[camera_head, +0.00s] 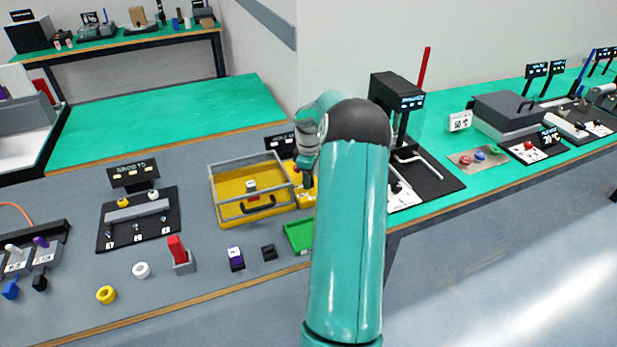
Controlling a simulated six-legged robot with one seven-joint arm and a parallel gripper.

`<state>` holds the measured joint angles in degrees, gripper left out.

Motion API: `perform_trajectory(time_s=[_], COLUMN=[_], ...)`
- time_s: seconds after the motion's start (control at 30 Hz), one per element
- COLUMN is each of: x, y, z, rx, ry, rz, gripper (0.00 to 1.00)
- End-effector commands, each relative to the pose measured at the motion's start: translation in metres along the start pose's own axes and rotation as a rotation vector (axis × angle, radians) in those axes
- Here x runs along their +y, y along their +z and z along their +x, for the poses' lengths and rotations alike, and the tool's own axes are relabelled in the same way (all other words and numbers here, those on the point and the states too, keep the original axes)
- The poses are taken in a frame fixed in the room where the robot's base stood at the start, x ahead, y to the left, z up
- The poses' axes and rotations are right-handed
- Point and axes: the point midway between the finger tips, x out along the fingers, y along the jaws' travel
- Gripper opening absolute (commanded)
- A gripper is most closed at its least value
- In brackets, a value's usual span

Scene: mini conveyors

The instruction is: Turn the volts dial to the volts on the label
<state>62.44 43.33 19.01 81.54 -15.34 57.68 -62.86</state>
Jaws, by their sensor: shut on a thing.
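My gripper (307,181) points down over a small yellow unit (303,198) near the middle of the bench, just right of a yellow case with a clear cover. Its fingers are shut on a small part at the top of this unit, which appears to be the volts dial. The fingers and my arm hide the dial's face and pointer. A dark display (279,142) stands behind the unit, partly covered by my arm, and its text is too small to read. I cannot make out which label gives the volts.
The yellow case (228,208) stands close to the left of my gripper. A green tray (297,236) lies in front, partly behind my arm. A black machine (391,90) stands to the right. The green bench top (170,122) at the back left is clear.

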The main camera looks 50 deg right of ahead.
Motion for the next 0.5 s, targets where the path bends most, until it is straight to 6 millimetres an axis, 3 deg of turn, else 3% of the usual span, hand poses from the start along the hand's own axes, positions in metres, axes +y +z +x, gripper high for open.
perform_trajectory(time_s=[0.5], x=[0.0004], y=[-0.0008], z=[-0.0017], rx=[0.000], ry=[0.003], rz=[0.488], gripper=[0.11])
